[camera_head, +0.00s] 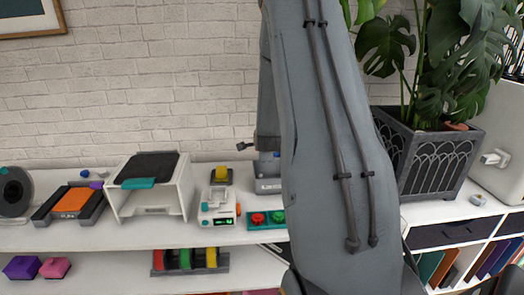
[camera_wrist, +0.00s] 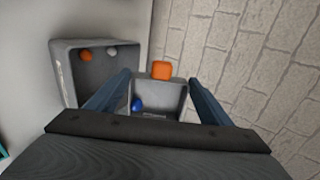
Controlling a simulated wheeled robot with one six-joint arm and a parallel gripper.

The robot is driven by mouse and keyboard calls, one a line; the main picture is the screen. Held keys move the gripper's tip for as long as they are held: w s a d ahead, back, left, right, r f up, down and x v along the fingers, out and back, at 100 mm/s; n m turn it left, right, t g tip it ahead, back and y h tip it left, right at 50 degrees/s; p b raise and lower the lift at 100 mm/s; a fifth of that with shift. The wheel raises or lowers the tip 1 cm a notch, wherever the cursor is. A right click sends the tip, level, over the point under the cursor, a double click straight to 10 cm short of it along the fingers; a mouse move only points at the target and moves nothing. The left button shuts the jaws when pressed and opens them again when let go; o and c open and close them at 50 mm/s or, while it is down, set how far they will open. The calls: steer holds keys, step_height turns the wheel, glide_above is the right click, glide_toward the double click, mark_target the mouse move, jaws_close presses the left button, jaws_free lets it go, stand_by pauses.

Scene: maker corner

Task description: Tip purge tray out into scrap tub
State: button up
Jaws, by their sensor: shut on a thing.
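In the wrist view my gripper (camera_wrist: 160,79) is shut on the small grey purge tray (camera_wrist: 172,91), which sits between the two fingers. A blue bit (camera_wrist: 137,104) lies inside the tray. An orange piece (camera_wrist: 161,70) shows at its far rim; I cannot tell whether it is part of the tray. The larger grey scrap tub (camera_wrist: 66,92) is just left of the tray, with an orange bit (camera_wrist: 85,56) and a whitish bit (camera_wrist: 112,51) in it. In the head view my arm hides most of the gripper; a grey box (camera_head: 268,186), probably the tub, shows beside it.
The white shelf top (camera_head: 130,226) also holds a teal-and-white device (camera_head: 219,206), a red-and-green button box (camera_head: 266,219) and a white open-fronted machine (camera_head: 150,185). A dark planter (camera_head: 437,160) stands right of my arm. The brick wall (camera_head: 150,90) is close behind.

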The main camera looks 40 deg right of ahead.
steer(key=shift+s+a+f+t+h+b, duration=0.2)
steer(key=shift+t+h+b, duration=0.3)
steer(key=shift+b, duration=0.65)
steer(key=shift+s+f+t+b, duration=0.15)
steer(key=shift+t+b, duration=0.45)
steer(key=shift+b, duration=0.55)
steer(key=t+b, duration=0.1)
steer(key=b, duration=0.1)
steer(key=h+b, duration=0.1)
steer(key=b, duration=0.1)
steer(key=shift+s+a+f+t+b, duration=0.2)
steer(key=shift+s+t+b, duration=0.1)
steer(key=shift+s+t, duration=0.1)
steer(key=t+h+b, duration=0.1)
steer(key=b, duration=0.4)
steer(key=s+t+h+b, duration=0.1)
steer(key=t+b, duration=0.1)
steer(key=b, duration=0.3)
steer(key=a+f+t+h+b, duration=0.1)
steer(key=b, duration=0.4)
steer(key=shift+s+t, duration=0.15)
steer(key=shift+t, duration=0.25)
